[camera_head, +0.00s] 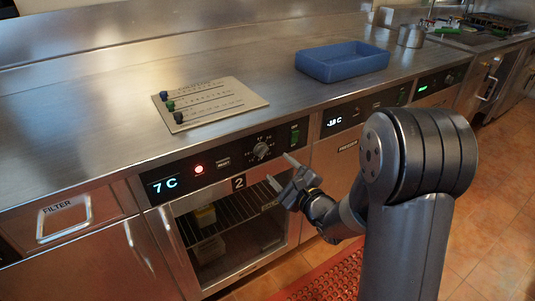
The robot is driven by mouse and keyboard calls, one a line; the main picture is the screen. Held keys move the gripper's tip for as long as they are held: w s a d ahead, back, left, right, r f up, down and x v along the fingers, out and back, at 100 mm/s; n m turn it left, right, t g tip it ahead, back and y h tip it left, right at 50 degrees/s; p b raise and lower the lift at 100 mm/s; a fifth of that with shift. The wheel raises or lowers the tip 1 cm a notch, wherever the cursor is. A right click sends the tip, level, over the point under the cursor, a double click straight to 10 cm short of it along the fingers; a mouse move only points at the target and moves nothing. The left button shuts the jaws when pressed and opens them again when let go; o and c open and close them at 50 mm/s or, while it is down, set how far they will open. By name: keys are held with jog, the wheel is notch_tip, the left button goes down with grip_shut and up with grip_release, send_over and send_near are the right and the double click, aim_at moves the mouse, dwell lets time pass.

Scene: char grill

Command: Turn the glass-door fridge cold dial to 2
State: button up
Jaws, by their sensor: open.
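The glass-door fridge (228,235) is set under the steel counter, with wire shelves and pale containers showing through its glass. Its control panel holds a 7 C display (163,185), a lit red light (199,169) and the round cold dial (261,150) with marks around it. The dial's pointer setting is too small to read. A "2" label (239,183) sits on the frame below the panel. My gripper (281,170) is open and empty, with its fingers in front of the panel, just right of and below the dial. It appears apart from the dial.
A green rocker switch (295,134) is close to the right of the dial. A slider board (212,104) and a blue tray (342,62) lie on the counter (110,120). The freezer panel with its display (335,121) is to the right. A red mat (325,279) lies on the tiled floor.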

aim_at(264, 154)
jog(key=x, duration=0.8)
jog(key=c, duration=1)
jog(key=shift+o, duration=0.2)
jog(key=shift+b, duration=0.3)
